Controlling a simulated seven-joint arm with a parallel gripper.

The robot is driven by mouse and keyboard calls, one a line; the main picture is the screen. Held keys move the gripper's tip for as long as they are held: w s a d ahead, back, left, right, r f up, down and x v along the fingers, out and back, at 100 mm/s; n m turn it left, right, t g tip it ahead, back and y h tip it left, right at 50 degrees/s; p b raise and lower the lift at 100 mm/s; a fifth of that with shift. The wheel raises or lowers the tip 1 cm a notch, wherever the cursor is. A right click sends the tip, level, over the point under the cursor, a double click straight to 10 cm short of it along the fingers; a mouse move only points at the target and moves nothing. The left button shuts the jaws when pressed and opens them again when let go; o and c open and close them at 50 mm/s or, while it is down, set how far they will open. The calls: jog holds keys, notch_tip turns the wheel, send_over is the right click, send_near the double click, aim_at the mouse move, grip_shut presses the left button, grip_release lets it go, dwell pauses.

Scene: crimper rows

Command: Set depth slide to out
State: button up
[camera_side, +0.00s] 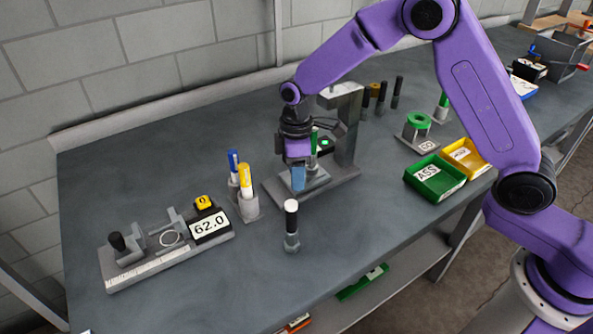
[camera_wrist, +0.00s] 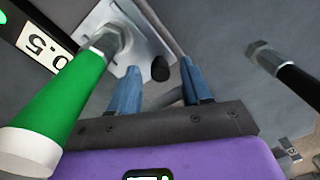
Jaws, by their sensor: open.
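My gripper (camera_side: 298,180) is at the grey press stand (camera_side: 346,125) in the side view, pointing down over its base. In the wrist view my gripper (camera_wrist: 161,66) has its two blue fingers apart. A small dark knob (camera_wrist: 160,69) shows between the fingertips, with no clear contact on either side. It may be the depth slide's knob; no label or out mark is readable. A green-handled tool (camera_wrist: 62,102) with a metal collar rises over a pale plate (camera_wrist: 150,45) just left of the fingers. In the side view my gripper hides the knob.
A black-handled tool (camera_wrist: 285,68) stands to the right in the wrist view. A white-topped black tool (camera_side: 291,222) stands in front of the press. A holder (camera_side: 248,207) with pens and a gauge reading 62.0 (camera_side: 209,226) are left. Green (camera_side: 436,180) and yellow bins are right.

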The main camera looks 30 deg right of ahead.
grip_shut()
jog(key=shift+a, duration=2.35)
grip_release()
jog(key=shift+a, duration=0.1)
notch_tip(320, 180, up, 17)
jog(key=shift+w+d+r, duration=0.2)
jog(key=shift+w+d, duration=0.1)
